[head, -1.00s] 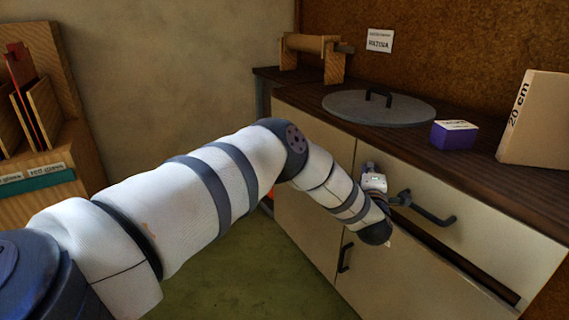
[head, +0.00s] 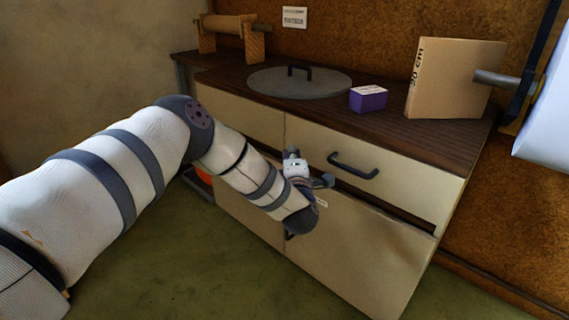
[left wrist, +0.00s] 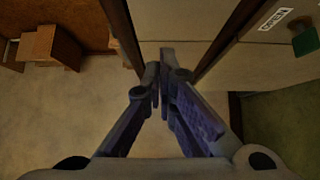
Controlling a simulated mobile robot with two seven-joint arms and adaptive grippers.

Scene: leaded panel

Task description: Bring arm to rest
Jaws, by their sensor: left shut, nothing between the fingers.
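My left arm crosses the head view from the left, with its wrist in front of the cabinet. My left gripper (head: 325,181) is just below and left of the black drawer handle (head: 354,166), seemingly apart from it. In the left wrist view the gripper's fingers (left wrist: 160,76) are together with nothing between them. My right gripper is not in view.
The cabinet's pale drawer front (head: 410,178) has a dark gap below it. On the dark worktop (head: 225,73) stand a grey round lid (head: 265,84), a purple box (head: 368,99) and a "20 cm" board (head: 455,80). Green floor (head: 190,275) is clear in front.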

